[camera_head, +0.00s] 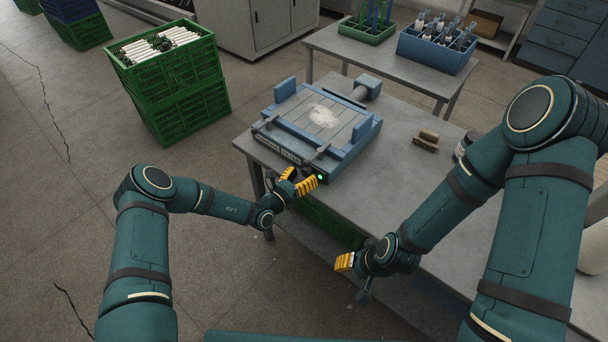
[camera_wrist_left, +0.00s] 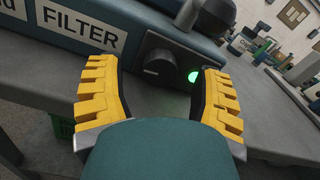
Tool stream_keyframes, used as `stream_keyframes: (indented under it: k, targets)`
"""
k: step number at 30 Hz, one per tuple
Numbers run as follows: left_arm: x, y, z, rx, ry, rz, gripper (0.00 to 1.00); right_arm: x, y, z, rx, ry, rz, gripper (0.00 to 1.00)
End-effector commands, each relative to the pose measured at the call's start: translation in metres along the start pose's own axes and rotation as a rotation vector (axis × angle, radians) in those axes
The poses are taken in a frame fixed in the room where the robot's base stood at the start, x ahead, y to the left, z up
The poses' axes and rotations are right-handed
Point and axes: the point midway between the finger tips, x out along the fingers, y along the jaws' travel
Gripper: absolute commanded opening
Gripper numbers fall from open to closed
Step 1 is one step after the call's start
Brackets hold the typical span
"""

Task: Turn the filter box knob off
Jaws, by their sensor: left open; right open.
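The blue-grey filter box (camera_head: 350,150) sits on the grey workbench. Its front, with a FILTER label (camera_wrist_left: 95,37), shows in the left wrist view. The dark knob (camera_wrist_left: 158,65) is on a dark panel there, right of the label, and its setting is hard to read. A green light (camera_wrist_left: 194,77) glows beside it, also in the head view (camera_head: 320,177). My left gripper (camera_head: 301,181) is open at the box's front corner; its yellow fingers stand either side of the knob in the wrist view. My right gripper (camera_head: 345,262) is open, low before the bench edge, away from the box.
Small brown blocks (camera_head: 427,140) lie on the workbench (camera_head: 395,185) right of the box. Green crates (camera_head: 175,90) with white tubes stand on the floor at left. A second table (camera_head: 370,60) behind holds a green tray (camera_head: 367,34) and a blue bin (camera_head: 436,52).

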Motion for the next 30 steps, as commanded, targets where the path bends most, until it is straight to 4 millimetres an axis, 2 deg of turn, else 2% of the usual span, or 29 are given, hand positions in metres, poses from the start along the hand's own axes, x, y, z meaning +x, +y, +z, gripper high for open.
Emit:
stream_keyframes:
  k: [15,21,30]
  targets:
    - [-0.095,0.001,0.000,0.000,0.002,0.001,0.66,0.000,0.000,0.000,0.000,0.000,0.000,0.47]
    - [-0.111,0.000,0.000,0.000,0.001,0.001,0.66,0.000,0.000,0.000,0.000,0.000,0.000,0.47]
    - [-0.113,0.000,0.000,0.000,0.001,0.000,0.66,0.000,0.000,0.000,0.000,0.000,0.000,0.47]
